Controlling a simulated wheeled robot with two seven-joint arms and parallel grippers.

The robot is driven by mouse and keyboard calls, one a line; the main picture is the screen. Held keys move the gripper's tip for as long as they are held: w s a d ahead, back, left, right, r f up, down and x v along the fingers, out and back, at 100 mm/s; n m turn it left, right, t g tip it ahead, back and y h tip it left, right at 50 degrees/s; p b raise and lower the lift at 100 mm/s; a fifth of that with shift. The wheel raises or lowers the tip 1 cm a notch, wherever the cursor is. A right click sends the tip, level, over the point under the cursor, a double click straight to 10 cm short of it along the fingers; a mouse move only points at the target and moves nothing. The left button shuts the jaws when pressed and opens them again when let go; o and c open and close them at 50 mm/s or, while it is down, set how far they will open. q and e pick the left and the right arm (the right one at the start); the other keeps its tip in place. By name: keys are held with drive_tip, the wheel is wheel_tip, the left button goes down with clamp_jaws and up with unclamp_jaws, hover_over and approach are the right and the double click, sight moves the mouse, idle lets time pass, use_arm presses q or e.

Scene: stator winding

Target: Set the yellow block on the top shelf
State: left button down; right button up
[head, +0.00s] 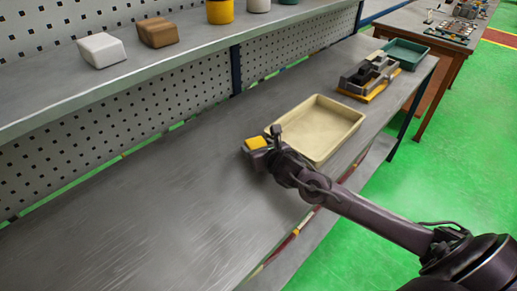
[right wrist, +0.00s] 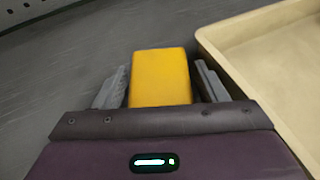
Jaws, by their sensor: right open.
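The yellow block (head: 256,142) lies on the grey workbench just left of the cream tray. It also shows in the right wrist view (right wrist: 161,78), between the two fingers. My right gripper (head: 259,149) is open around the block, one finger on each side; in the right wrist view (right wrist: 160,88) gaps show between the fingers and the block. The top shelf (head: 150,72) runs along the pegboard above the bench. My left gripper is not in view.
On the shelf stand a white block (head: 102,50), a brown block (head: 157,32) and a yellow cylinder (head: 220,11). The cream tray (head: 347,118) sits close beside my right gripper. Grey parts on a yellow base (head: 368,77) and a green tray (head: 405,54) stand farther back. The left bench is clear.

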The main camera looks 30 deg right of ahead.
drive_tip(key=shift+w+f, duration=0.1)
drive_tip(key=shift+w, duration=0.1)
drive_tip(key=c, duration=1)
drive_tip(key=shift+o, duration=0.2)
